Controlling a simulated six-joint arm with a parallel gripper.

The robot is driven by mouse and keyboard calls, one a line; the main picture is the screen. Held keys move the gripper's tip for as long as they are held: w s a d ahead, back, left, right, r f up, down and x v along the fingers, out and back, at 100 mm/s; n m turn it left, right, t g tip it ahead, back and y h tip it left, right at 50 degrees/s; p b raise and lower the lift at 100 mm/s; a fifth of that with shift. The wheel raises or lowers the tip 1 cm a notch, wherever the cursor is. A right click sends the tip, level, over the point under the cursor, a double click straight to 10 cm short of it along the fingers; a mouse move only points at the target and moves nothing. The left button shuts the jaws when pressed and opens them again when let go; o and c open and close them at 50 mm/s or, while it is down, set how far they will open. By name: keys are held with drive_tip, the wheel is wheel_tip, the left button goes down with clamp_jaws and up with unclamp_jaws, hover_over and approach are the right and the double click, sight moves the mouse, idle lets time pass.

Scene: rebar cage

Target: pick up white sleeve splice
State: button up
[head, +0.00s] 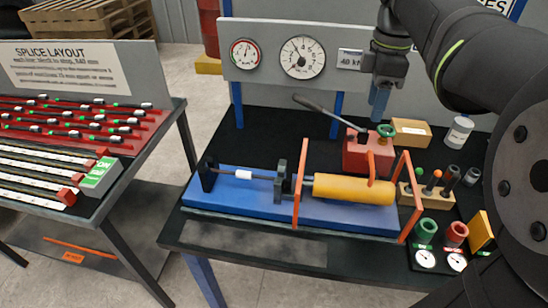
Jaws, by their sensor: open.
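A small white sleeve (244,175) sits around a thin dark bar on the blue test rig (240,204), between the black end block (208,176) and a grey upright block (283,180). It is the white piece that best fits the white sleeve splice. My gripper (379,112) hangs to the right of the sleeve and well above it, near the gauge panel, open and empty. Its fingers are seen nearly edge-on, so the gap between them is hard to make out.
Orange guard frames (301,185) stand around the yellow cylinder (353,189). A red hand pump (367,153) with a raised lever stands behind. The gauge panel (330,50) backs the bench. The splice layout table (60,135) with several bars is at left. The bench front strip is clear.

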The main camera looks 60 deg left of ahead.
drive_tip(key=s+a+f, duration=0.3)
drive_tip(key=s+a, duration=0.3)
drive_tip(key=a, duration=0.5)
drive_tip(key=g+h, duration=0.2)
approach(244, 175)
drive_tip(key=shift+w+x, duration=0.2)
drive_tip(key=shift+x, duration=1.25)
drive_tip(key=shift+w+x, duration=0.15)
drive_tip(key=shift+x, duration=1.3)
drive_tip(key=shift+w+x, duration=0.2)
drive_tip(key=shift+x, duration=1.3)
drive_tip(key=shift+f, duration=0.1)
drive_tip(key=shift+c, duration=0.3)
clamp_jaws()
